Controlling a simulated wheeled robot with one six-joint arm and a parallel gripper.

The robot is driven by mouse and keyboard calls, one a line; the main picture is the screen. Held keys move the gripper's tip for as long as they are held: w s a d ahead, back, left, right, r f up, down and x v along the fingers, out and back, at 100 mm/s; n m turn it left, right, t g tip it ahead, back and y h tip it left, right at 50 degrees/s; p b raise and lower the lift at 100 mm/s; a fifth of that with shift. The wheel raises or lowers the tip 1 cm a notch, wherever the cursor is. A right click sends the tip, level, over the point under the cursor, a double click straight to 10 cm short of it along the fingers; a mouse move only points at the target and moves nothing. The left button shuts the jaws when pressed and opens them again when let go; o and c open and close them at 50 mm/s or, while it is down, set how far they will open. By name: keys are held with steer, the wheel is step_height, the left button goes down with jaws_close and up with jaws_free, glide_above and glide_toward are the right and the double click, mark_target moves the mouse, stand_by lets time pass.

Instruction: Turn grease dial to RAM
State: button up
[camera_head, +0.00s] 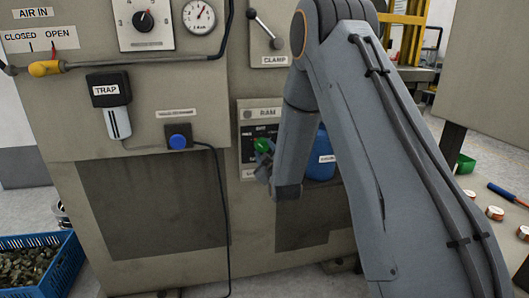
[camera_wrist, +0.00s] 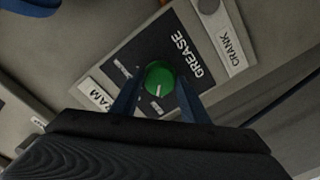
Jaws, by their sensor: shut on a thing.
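The grease dial is a round green knob (camera_wrist: 159,76) with a white pointer line, on a black plate (camera_wrist: 140,50) lettered GREASE in the wrist view. In that view the pointer faces down, toward my gripper. A RAM label (camera_wrist: 100,97) is at the plate's lower left and a CRANK label (camera_wrist: 230,45) at its upper right. My gripper (camera_wrist: 158,88) is shut on the knob, one blue finger on each side. My gripper (camera_head: 264,158) is partly hidden there by my arm.
A CLAMP lever (camera_head: 265,30) is above the panel. A blue container (camera_head: 321,158) is just right, partly behind my arm. A blue push button (camera_head: 179,140) with a hanging cable and a TRAP filter (camera_head: 109,95) are to the left. A blue crate (camera_head: 60,255) is at lower left.

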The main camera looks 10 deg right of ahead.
steer(key=shift+n, duration=1.3)
steer(key=o, duration=1)
steer(key=shift+o, duration=0.2)
steer(key=s, duration=0.8)
steer(key=shift+b, duration=0.3)
